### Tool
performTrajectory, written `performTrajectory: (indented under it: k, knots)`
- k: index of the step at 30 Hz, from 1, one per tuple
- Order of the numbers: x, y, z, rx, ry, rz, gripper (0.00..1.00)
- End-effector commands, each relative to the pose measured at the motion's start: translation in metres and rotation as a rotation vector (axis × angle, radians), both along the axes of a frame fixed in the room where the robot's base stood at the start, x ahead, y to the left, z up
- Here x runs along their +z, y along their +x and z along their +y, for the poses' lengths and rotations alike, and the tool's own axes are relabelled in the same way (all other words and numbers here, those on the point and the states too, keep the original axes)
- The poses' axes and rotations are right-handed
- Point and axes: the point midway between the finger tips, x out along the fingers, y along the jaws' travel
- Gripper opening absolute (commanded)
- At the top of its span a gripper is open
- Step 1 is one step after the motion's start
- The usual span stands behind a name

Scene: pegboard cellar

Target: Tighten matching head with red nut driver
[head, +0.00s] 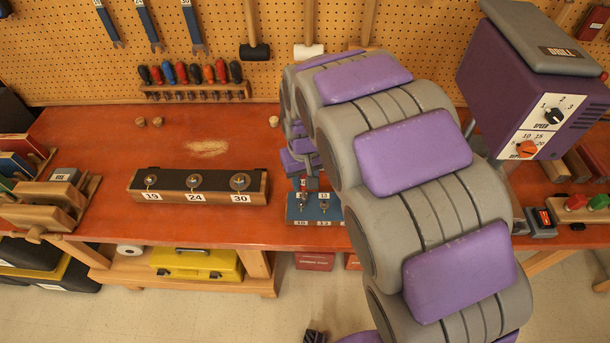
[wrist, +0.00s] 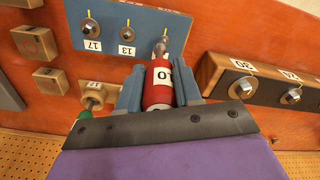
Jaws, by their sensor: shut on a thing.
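The red nut driver (wrist: 158,84) is held between the two fingers of my gripper (wrist: 160,88) in the wrist view. Its white label is only partly readable. Its grey tip reaches the rightmost head (wrist: 163,36) on a blue block (wrist: 112,20); I cannot tell whether it is seated on it. That head's label is hidden. The other two heads are labelled 17 (wrist: 89,28) and 13 (wrist: 127,33). In the head view, my gripper (head: 308,184) is over the blue block (head: 313,210) near the bench's front edge, with the driver mostly hidden.
A dark-topped wooden block (head: 170,193) with heads 19, 24 and 30 sits left on the orange bench (head: 100,160). A purple drill press (head: 535,95) stands right.

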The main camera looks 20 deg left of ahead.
Motion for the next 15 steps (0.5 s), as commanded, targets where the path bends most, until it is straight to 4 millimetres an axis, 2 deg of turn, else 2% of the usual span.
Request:
performTrajectory:
  k: [8,15]
  knots:
    - [0.0002,-0.0001,0.0000,0.000,0.000,0.000,0.00]
    - [0.0017,-0.0008,-0.0075,0.000,0.004,0.001,0.00]
